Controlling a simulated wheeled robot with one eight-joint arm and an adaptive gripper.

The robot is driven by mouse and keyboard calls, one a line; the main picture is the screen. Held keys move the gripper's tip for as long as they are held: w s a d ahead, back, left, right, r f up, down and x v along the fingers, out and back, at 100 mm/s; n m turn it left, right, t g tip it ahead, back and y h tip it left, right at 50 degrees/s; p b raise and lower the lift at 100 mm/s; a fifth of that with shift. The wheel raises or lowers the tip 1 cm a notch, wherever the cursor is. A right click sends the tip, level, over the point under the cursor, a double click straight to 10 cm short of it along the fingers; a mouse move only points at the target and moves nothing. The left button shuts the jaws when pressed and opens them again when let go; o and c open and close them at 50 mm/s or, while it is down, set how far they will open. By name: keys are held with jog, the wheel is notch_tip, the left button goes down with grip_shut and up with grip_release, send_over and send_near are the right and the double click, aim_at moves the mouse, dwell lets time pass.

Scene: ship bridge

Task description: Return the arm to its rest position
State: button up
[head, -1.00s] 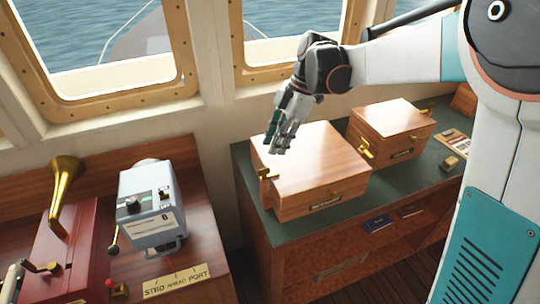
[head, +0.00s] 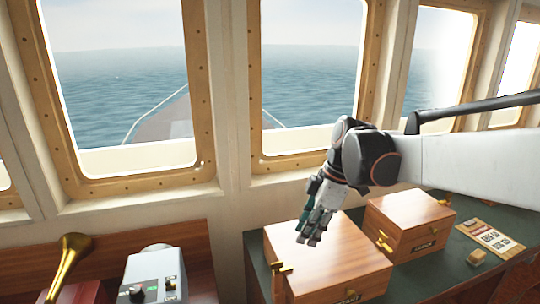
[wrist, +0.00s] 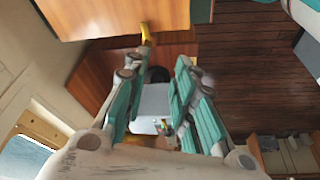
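My gripper (head: 309,238) hangs at the end of my white arm, in front of the windows, its fingers pointing down. In the head view it overlaps the top of the nearer wooden box (head: 335,262); the height between them is hard to judge. In the wrist view my gripper (wrist: 157,72) shows its two teal-padded fingers spread apart, with nothing held between them. A pale grey box-shaped unit is seen through the gap, well beyond the fingers.
A second wooden box (head: 408,222) stands behind on the green counter (head: 440,276), with a clipboard (head: 490,240) to its right. The grey control unit (head: 155,275) and a brass horn (head: 70,262) are at lower left. Window frames (head: 226,100) rise behind my arm.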

jog(key=s+d+f+m+t+h+b, duration=0.1)
jog(key=s+d+f+m+t, duration=0.2)
jog(key=s+m, duration=0.5)
jog(key=s+d+f+m+t+h+b, duration=0.2)
jog(key=s+d+m, duration=0.4)
jog(key=s+m, duration=0.3)
jog(key=shift+s+d+f+t+h+b, duration=0.15)
jog(key=shift+s+f+t+h+b, duration=0.15)
jog(key=shift+s+f+t, duration=0.45)
jog(key=shift+w, duration=0.1)
